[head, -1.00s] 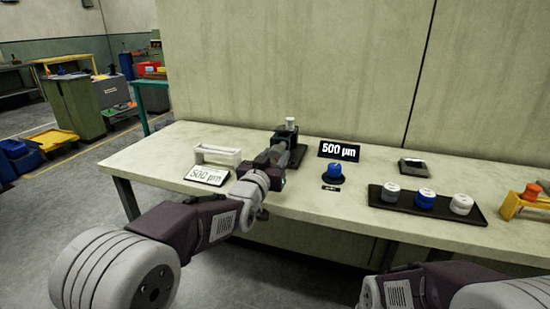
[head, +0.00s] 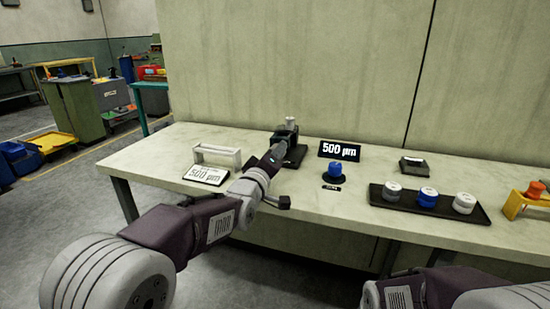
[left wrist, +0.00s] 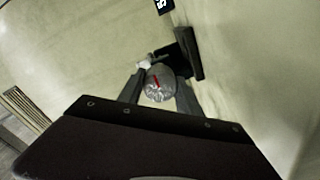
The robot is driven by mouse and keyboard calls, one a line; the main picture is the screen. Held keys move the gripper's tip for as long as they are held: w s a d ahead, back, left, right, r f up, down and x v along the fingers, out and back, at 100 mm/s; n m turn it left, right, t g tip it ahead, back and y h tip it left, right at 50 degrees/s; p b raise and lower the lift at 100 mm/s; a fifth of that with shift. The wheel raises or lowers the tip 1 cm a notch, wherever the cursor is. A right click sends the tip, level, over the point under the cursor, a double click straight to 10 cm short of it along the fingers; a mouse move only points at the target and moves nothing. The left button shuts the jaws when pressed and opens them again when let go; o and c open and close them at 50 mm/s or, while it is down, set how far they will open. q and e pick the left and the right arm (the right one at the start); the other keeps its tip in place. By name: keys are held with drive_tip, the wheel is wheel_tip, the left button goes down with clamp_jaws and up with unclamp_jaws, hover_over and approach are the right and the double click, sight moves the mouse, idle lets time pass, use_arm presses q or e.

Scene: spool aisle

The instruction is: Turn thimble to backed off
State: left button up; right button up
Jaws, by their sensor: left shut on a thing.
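The thimble is a grey round knob with a red line on its end face; it shows in the left wrist view (left wrist: 158,90). My left gripper (left wrist: 158,84) is shut on it, with one finger on each side. In the head view my left gripper (head: 284,138) reaches the black stand (head: 296,157), and my arm hides most of the thimble there. A pale cylinder (head: 290,121) stands upright behind the gripper. My right arm enters at the lower right, but its gripper is out of view.
A sign reading 500 µm (head: 340,151) and a blue knob (head: 335,171) stand right of the stand. A white card (head: 206,175) and a white frame (head: 217,155) are to the left. A black tray (head: 452,213) holds white and blue pieces.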

use_arm(q)
drive_tip(key=n+b, duration=0.1)
drive_tip(key=n, duration=0.6)
drive_tip(key=shift+f, duration=0.1)
drive_tip(key=n, duration=0.3)
drive_tip(key=shift+n, duration=0.4)
drive_tip(key=shift+n+b, duration=0.35)
drive_tip(key=shift+n, duration=1.25)
drive_tip(key=o, duration=1.4)
drive_tip(key=shift+c, duration=0.2)
